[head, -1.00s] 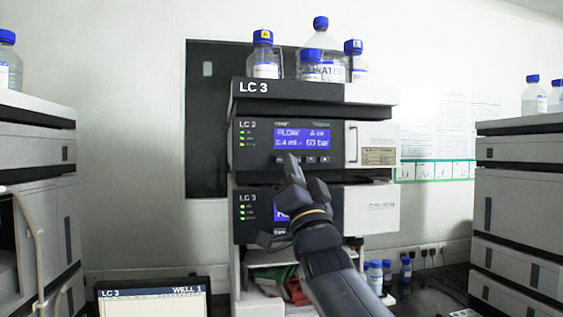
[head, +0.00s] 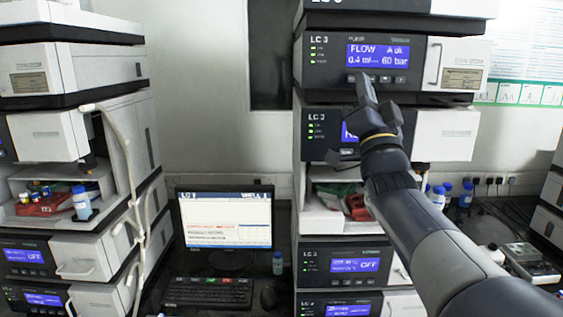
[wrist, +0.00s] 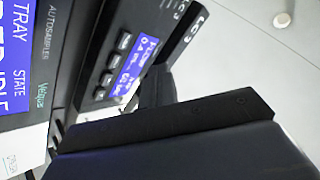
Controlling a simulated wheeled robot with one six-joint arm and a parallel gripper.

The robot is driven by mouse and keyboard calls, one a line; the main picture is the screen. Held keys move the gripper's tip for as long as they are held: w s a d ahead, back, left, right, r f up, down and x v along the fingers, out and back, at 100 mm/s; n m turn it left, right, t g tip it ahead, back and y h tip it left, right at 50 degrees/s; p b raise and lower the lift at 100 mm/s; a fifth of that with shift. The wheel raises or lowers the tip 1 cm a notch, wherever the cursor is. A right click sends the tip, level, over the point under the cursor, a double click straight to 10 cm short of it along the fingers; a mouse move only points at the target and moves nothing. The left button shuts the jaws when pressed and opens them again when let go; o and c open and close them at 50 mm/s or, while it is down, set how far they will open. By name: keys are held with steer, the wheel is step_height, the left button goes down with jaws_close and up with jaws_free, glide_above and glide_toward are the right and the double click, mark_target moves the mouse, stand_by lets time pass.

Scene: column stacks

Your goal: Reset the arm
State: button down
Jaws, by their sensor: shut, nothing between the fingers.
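My gripper (head: 367,92) is in front of the LC 3 column stack in the head view, its fingers pointing up. The fingers are together and hold nothing. They overlap the lower edge of the pump module (head: 388,62), just below its blue display, which reads FLOW 0.4 ml and 60 bar. Whether the fingertips touch the panel cannot be told. The module below (head: 316,132) has its display partly hidden by my gripper. In the wrist view, a dark finger (wrist: 170,128) fills the lower part, with the pump display (wrist: 132,66) beyond it.
A monitor (head: 224,218) and keyboard (head: 210,291) stand left of the stack. Another instrument stack (head: 70,80) with hanging tubing is at the far left. Blue-capped bottles (head: 438,196) stand behind my arm. A small grey device (head: 530,257) lies on the bench at right.

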steer(key=shift+s+f+b, duration=0.15)
steer(key=shift+s+b, duration=0.8)
steer(key=shift+s, duration=1.55)
steer(key=w+b, duration=0.1)
steer(key=w, duration=0.4)
steer(key=shift+w+f+b, duration=0.15)
steer(key=shift+f+b, duration=0.05)
steer(key=shift+b, duration=0.2)
steer(key=p, duration=0.2)
steer(key=r+p, duration=0.1)
steer(key=p, duration=0.2)
steer(key=shift+w, duration=0.25)
